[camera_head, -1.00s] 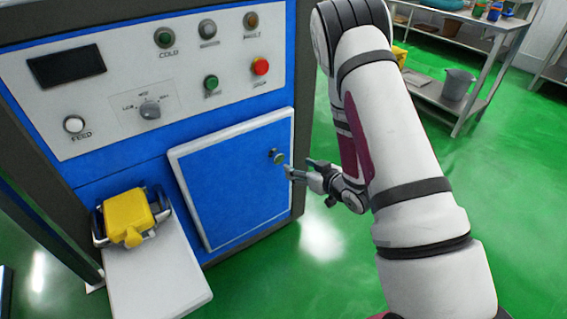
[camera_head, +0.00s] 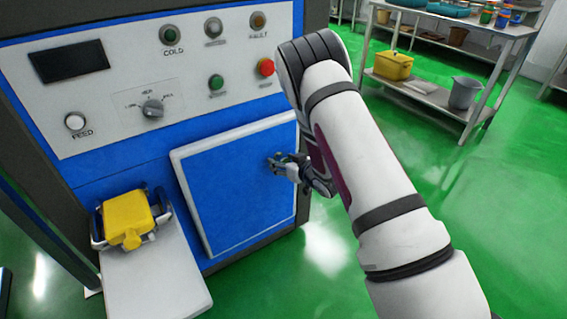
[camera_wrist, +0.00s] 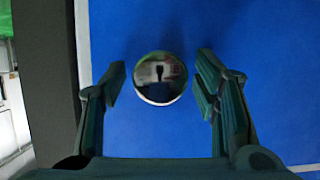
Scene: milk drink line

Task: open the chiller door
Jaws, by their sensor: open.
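The chiller door (camera_head: 225,195) is a blue panel with a white frame, low on the front of the machine. It looks shut. Its round shiny knob (camera_wrist: 160,78) shows in the wrist view between my two fingers, with a gap on each side. In the head view my gripper (camera_head: 275,164) is at the upper right part of the door and hides the knob. My gripper is open, and the fingers do not touch the knob in the wrist view.
A control panel (camera_head: 120,85) with buttons and a dial is above the door. A yellow container (camera_head: 126,219) sits on a white shelf (camera_head: 155,285) left of the door. A metal rack (camera_head: 430,98) stands back right. Green floor is clear to the right.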

